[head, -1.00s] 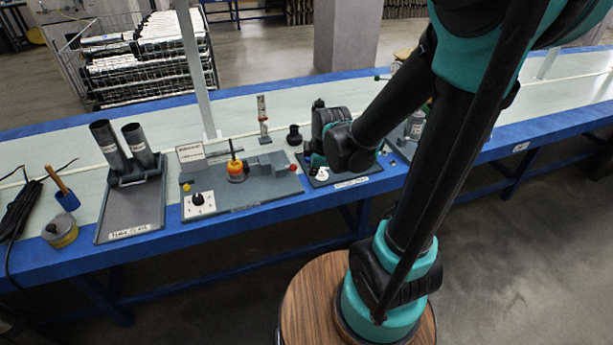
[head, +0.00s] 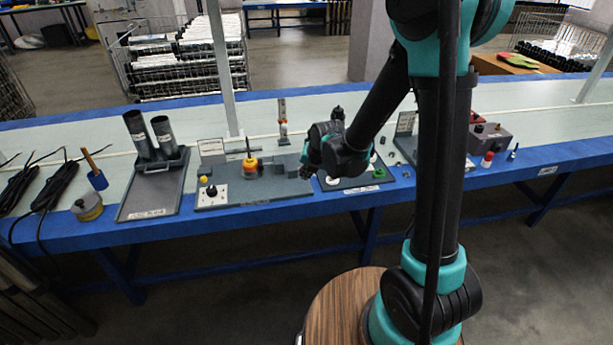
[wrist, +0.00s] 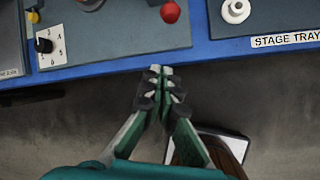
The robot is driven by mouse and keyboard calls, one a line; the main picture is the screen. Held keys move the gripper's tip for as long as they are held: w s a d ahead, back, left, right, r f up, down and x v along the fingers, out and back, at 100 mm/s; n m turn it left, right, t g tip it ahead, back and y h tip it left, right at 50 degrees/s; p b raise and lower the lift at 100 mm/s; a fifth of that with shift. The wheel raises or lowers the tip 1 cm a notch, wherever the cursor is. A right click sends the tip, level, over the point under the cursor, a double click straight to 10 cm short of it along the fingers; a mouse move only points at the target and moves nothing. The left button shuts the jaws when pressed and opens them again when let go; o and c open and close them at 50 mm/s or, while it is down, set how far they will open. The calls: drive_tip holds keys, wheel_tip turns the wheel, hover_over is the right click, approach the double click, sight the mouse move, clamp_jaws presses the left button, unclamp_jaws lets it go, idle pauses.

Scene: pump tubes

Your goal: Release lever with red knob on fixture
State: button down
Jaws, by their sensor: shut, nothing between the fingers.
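The fixture (head: 270,188) is a grey plate on the table with an orange and yellow round part on it. In the wrist view, the red knob (wrist: 170,12) is near the top edge, above the right part of the fixture plate (wrist: 120,38). My gripper (wrist: 160,71) is shut and empty, its tips just below the blue table edge in the picture and apart from the knob. In the head view, my wrist is over the fixture's right end, and I cannot make out the red knob there. The lever itself is not clear in either view.
The stage tray (head: 352,188) is right of the fixture, with a white ring (wrist: 236,11) on it. A numbered dial (wrist: 45,45) is at the fixture's left. A tray with two dark tubes (head: 148,190) stands further left.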

drive_tip(key=shift+f, duration=0.1)
drive_tip(key=x, duration=0.9)
drive_tip(key=shift+w+f, duration=0.2)
drive_tip(key=shift+f, duration=0.1)
drive_tip(key=shift+w+d+r, duration=0.2)
drive_tip(key=shift+w+r, duration=0.4)
drive_tip(key=shift+w, duration=0.15)
drive_tip(key=shift+w+d+r, duration=0.15)
drive_tip(key=shift+w+r, duration=0.5)
drive_tip(key=shift+w, duration=0.1)
drive_tip(key=shift+r, duration=0.1)
